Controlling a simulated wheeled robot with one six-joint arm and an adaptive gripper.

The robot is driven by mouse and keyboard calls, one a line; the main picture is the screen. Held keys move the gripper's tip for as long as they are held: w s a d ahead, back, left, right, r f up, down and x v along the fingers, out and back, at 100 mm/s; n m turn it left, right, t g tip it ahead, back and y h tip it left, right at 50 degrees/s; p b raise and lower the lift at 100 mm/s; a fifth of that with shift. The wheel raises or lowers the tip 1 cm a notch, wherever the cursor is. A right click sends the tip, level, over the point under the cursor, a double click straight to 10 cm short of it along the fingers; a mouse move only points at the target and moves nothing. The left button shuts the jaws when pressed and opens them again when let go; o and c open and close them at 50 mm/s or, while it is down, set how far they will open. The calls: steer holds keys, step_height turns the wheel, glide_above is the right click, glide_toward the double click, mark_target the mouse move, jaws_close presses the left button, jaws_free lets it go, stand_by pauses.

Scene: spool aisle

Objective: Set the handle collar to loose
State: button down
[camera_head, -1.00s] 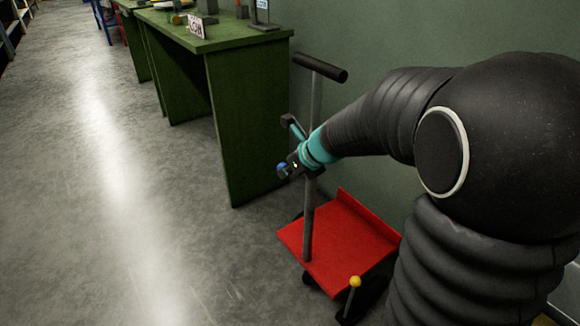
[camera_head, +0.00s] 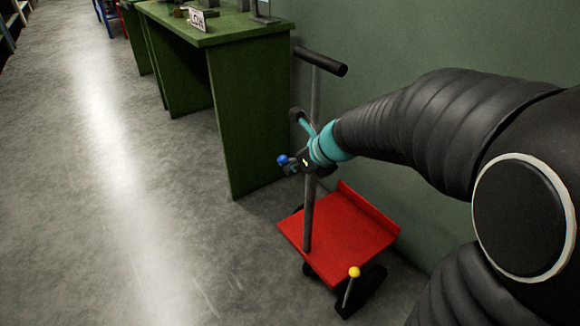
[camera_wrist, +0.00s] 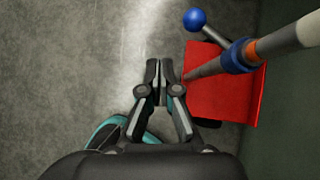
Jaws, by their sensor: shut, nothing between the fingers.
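A red trolley (camera_head: 335,235) stands on the floor with an upright grey post (camera_head: 309,215) and a black crossbar handle (camera_head: 320,63). In the wrist view, a blue collar with an orange band (camera_wrist: 240,56) sits around the post (camera_wrist: 283,40). A lever with a blue ball (camera_wrist: 194,19) sticks out from the collar; the ball also shows in the head view (camera_head: 282,160). My gripper (camera_wrist: 158,64) is shut and empty, left of the post and below the ball in the wrist view, apart from both. In the head view my wrist hides the collar.
A yellow-ball lever (camera_head: 354,272) rises by a trolley wheel. A green workbench (camera_head: 250,120) stands behind, to the left, with a sign (camera_head: 197,20) on top. The green wall (camera_head: 420,35) is close on the right. The floor (camera_head: 90,220) to the left is clear.

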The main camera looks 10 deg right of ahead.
steer(key=s+r, duration=0.4)
steer(key=r, duration=0.1)
steer(key=shift+s+d+r, duration=0.15)
steer(key=shift+s+d, duration=0.15)
steer(key=shift+s, duration=0.05)
steer(key=s+d+n+h, duration=0.2)
steer(key=s+n, duration=0.7)
steer(key=n, duration=0.5)
steer(key=s+d+f+n+g+h, duration=0.1)
steer(key=s+n+h, duration=0.1)
steer(key=s+n, duration=0.7)
steer(key=shift+d+f+n+h, duration=0.15)
steer(key=shift+d+n+h, duration=0.25)
steer(key=shift+n, duration=2.5)
